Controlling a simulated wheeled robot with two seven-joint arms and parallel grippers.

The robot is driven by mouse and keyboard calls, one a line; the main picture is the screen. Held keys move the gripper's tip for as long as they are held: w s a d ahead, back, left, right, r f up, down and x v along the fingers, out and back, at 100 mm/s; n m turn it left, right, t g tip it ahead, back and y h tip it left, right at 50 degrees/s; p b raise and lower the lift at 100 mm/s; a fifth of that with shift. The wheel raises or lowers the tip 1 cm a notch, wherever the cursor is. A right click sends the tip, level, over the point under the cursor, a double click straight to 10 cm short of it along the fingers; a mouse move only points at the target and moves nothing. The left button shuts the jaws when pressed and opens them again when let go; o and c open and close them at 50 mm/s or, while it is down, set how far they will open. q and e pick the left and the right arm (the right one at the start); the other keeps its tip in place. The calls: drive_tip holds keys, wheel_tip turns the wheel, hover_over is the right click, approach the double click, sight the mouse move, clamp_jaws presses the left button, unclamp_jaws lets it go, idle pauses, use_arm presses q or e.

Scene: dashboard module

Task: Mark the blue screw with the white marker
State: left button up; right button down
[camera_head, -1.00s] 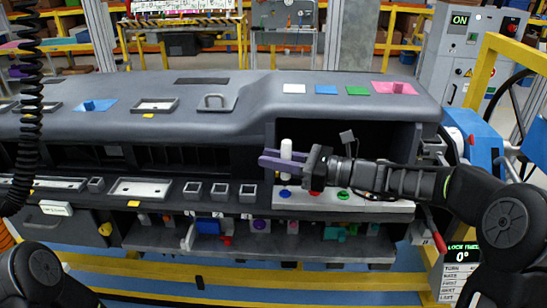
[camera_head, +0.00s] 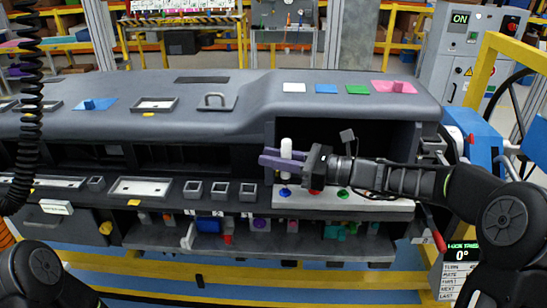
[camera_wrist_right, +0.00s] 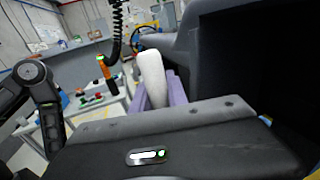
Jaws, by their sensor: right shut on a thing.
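My right gripper (camera_head: 285,161) reaches in from the right in the head view and is shut on the white marker (camera_head: 286,147). The marker stands about upright between the purple fingers and also shows in the right wrist view (camera_wrist_right: 153,82). The blue screw (camera_head: 285,192) sits on the white panel (camera_head: 313,204) right below the marker. Whether the marker's lower end touches the screw I cannot tell. My left gripper is out of view; only part of my left arm shows at the lower left.
On the same panel are a red screw (camera_head: 314,190), partly behind my gripper, and a green screw (camera_head: 343,194). The dashboard's dark recess (camera_head: 378,139) surrounds my right gripper. A lower shelf (camera_head: 290,243) holds several small coloured parts. A coiled black cable (camera_head: 31,110) hangs at the left.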

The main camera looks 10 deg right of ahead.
drive_tip(key=shift+f, duration=0.35)
idle(0.4)
drive_tip(key=shift+r, duration=0.1)
drive_tip(key=shift+r+p, duration=1.85)
drive_tip(key=shift+r, duration=0.6)
